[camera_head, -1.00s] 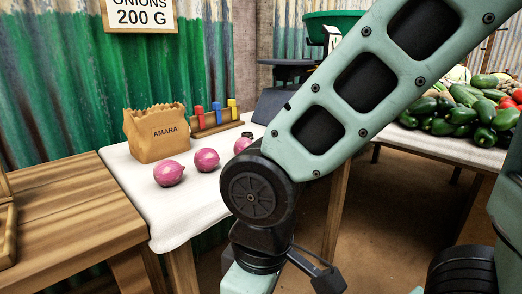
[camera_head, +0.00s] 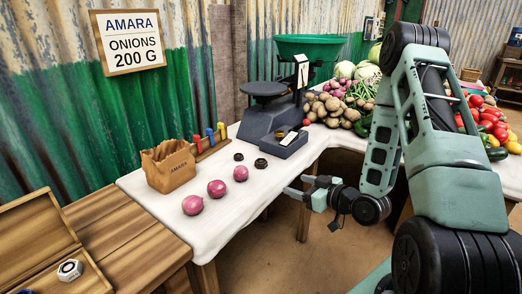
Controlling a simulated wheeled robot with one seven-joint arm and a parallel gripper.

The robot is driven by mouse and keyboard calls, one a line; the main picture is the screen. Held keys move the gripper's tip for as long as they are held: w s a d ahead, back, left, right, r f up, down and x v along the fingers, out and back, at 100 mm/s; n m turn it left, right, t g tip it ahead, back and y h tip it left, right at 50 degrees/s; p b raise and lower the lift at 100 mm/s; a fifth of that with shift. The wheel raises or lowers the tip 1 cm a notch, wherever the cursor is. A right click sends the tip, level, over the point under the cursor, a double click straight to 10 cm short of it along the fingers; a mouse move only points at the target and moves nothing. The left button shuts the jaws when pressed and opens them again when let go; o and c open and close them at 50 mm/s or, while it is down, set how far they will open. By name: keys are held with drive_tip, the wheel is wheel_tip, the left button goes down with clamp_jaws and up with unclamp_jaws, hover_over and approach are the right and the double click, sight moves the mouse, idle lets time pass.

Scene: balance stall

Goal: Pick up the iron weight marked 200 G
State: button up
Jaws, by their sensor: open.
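Two small dark round weights stand on the white cloth in front of the scale: a smaller one (camera_head: 239,156) and a larger one (camera_head: 261,163). Their markings are too small to read, so I cannot tell which is 200 G. My gripper (camera_head: 294,184) is open and empty, its fingers pointing left near the front edge of the cloth-covered table (camera_head: 220,222). It is apart from both weights, to their right and nearer to me.
Three pink onions (camera_head: 216,188) lie in a row left of the weights, by a paper bag (camera_head: 170,166) and a rack of coloured pegs (camera_head: 210,142). The scale (camera_head: 272,115) stands behind. An open wooden box at left holds a pale hexagonal piece (camera_head: 70,270). Vegetables fill the right.

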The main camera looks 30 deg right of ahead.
drive_tip(key=d+r, duration=0.1)
drive_tip(key=t+b, duration=0.1)
drive_tip(key=b, duration=0.8)
approach(265, 164)
drive_tip(key=shift+m, duration=0.3)
drive_tip(key=x, duration=0.9)
drive_tip(key=shift+w+f+b, duration=0.1)
drive_tip(key=shift+w+b, duration=0.25)
drive_tip(key=c, duration=1.2)
